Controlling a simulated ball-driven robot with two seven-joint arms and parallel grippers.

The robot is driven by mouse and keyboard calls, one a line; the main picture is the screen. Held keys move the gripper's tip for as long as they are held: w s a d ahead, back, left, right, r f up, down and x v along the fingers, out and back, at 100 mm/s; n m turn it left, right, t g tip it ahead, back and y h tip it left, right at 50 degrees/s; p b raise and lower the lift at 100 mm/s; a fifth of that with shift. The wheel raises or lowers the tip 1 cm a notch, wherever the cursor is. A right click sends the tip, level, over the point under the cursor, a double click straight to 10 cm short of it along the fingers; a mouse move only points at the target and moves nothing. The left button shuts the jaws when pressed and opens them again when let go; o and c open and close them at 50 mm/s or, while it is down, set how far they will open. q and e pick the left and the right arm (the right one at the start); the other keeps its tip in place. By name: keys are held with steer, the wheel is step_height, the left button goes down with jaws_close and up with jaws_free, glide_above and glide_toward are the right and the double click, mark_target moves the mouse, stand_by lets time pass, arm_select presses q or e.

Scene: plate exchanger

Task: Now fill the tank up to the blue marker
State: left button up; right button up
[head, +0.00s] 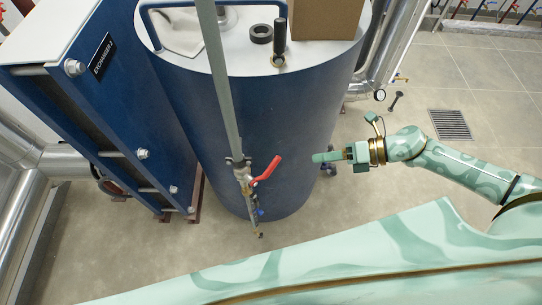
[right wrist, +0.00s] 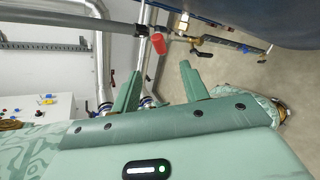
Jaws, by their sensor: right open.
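The blue tank (head: 250,110) with a white top stands in the middle of the head view. A grey pipe (head: 222,85) runs down in front of it to a valve with a red lever (head: 267,170). The red lever also shows in the right wrist view (right wrist: 157,44), beyond the fingertips. My right gripper (head: 325,157) is right of the lever, beside the tank, apart from the lever. Its two fingers (right wrist: 161,70) are spread with nothing between them. A small blue part (head: 261,212) sits below the valve; I cannot tell if it is the marker. My left gripper is not in view.
The blue plate exchanger (head: 75,70) stands close to the tank on the left. On the tank top are a cardboard box (head: 325,18), a black ring (head: 261,34) and a cloth (head: 190,30). Tiled floor with a drain grate (head: 450,124) is open on the right.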

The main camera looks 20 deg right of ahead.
mark_target(278, 164)
steer(key=x, duration=1.6)
steer(key=shift+a+r, duration=0.1)
steer(key=shift+a, duration=0.1)
jaws_close()
